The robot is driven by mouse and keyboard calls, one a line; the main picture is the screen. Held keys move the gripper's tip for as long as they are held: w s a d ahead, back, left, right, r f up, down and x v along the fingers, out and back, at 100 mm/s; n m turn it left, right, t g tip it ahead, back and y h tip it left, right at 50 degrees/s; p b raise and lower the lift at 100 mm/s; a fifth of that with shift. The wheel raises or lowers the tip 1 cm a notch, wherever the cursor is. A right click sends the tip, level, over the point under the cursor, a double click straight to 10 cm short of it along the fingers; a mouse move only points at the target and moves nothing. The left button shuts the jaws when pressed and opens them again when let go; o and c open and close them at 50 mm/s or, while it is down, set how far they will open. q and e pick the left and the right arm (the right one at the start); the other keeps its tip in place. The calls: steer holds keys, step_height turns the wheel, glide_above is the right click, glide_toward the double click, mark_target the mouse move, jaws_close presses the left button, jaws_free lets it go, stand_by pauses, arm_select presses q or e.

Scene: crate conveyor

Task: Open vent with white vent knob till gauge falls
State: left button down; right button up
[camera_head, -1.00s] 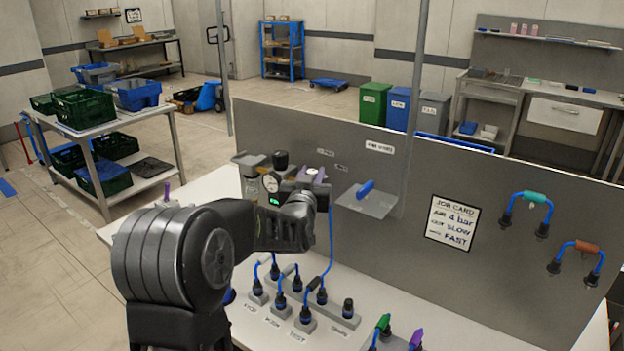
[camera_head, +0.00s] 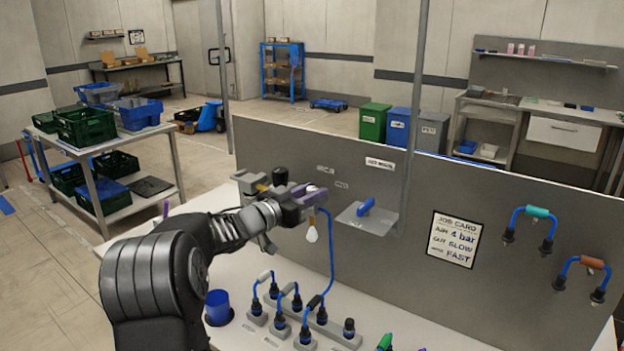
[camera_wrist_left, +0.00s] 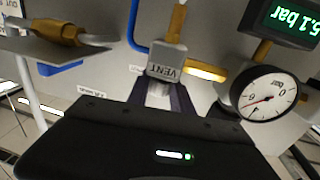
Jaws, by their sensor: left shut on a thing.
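My left gripper (camera_head: 316,193) is at the grey panel, left of the small shelf with the blue handle. In the left wrist view it (camera_wrist_left: 160,97) is shut on the white vent knob (camera_wrist_left: 158,90), just below a grey block marked VENT (camera_wrist_left: 176,66). The round gauge (camera_wrist_left: 268,94) with a red needle shows to the right of the fingers. A digital readout (camera_wrist_left: 288,20) above it appears upside down and reads about 5.1 bar. In the head view my gripper and arm hide most of the vent and gauge. My right gripper is not in view.
A job card (camera_head: 454,239) hangs on the panel (camera_head: 360,260). Several blue hoses with black plugs (camera_head: 278,330) stand on the white bench below. A blue cup (camera_head: 218,306) stands beside my arm. Two hose loops (camera_head: 533,212) hang at the right.

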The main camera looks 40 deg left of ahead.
arm_select(q)
steer(key=shift+a+r+m+h+p, duration=0.1)
steer(key=shift+m+h+p, duration=0.3)
steer(key=shift+h, duration=0.2)
steer(key=shift+a+r+m+h+p, duration=0.1)
steer(key=shift+m+h+p, duration=0.3)
steer(key=shift+h, duration=0.2)
steer(key=shift+d+f+m+g+h+p, duration=0.15)
steer(key=shift+m+g+h+p, duration=0.65)
steer(key=shift+h, duration=0.6)
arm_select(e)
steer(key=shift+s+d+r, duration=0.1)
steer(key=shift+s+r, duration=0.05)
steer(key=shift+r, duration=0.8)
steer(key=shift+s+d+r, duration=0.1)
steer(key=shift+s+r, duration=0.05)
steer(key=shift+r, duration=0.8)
arm_select(q)
steer(key=c, duration=1.1)
jaws_free()
steer(key=shift+s+a+f+b, duration=0.1)
steer(key=shift+s+a+b, duration=0.1)
steer(key=shift+s+b, duration=0.15)
steer(key=b+v, duration=0.1)
steer(key=v, duration=0.6)
steer(key=shift+b, duration=0.4)
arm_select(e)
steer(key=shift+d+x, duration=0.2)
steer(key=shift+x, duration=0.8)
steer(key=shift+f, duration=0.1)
